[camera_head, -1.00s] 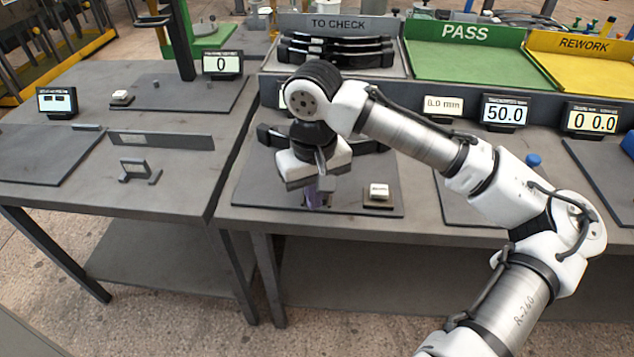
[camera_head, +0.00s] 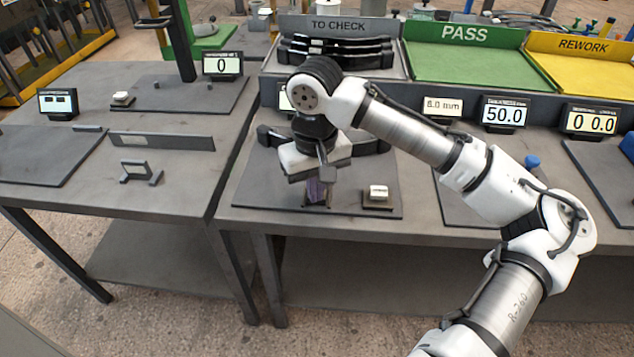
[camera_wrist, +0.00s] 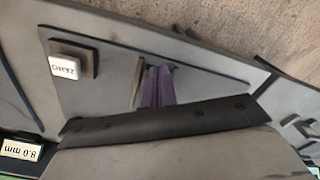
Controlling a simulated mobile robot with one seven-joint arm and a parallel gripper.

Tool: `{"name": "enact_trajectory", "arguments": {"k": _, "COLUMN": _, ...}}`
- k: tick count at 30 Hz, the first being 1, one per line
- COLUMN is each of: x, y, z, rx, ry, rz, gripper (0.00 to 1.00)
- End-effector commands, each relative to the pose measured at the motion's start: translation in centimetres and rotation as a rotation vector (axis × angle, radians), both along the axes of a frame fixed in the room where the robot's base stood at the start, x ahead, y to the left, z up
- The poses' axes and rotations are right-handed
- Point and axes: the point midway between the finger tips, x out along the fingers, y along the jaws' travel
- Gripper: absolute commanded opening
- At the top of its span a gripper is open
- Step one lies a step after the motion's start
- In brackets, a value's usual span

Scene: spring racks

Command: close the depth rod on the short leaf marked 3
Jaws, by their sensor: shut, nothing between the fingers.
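My gripper (camera_head: 317,191) is low over the front of the middle bench's dark plate; its purple fingers are together and empty in the wrist view (camera_wrist: 160,86). A thin pale upright piece (camera_wrist: 138,82) stands close beside the fingers there; I cannot tell whether it is the depth rod or whether they touch. A dark leaf (camera_head: 372,147) lies behind my gripper on the plate, its middle hidden by my wrist. I cannot read a 3 on it.
A zero button block (camera_head: 379,192) sits right of my gripper, also in the wrist view (camera_wrist: 66,66). Several dark leaves (camera_head: 337,47) lie in the TO CHECK tray. Readouts line the bench back, one showing 50.0 (camera_head: 503,114). The left bench holds a low bracket (camera_head: 138,172).

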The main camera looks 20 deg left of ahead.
Motion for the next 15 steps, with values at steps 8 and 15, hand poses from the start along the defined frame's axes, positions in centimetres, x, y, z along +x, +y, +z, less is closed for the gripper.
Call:
{"name": "enact_trajectory", "arguments": {"k": 8, "x": 0.8, "y": 0.2, "z": 0.0, "rx": 0.0, "ry": 0.001, "rz": -0.001, "gripper": 0.0}}
{"name": "enact_trajectory", "arguments": {"k": 15, "x": 1.5, "y": 0.5, "z": 0.0, "rx": 0.0, "ry": 0.0, "rz": 0.0, "gripper": 0.0}}
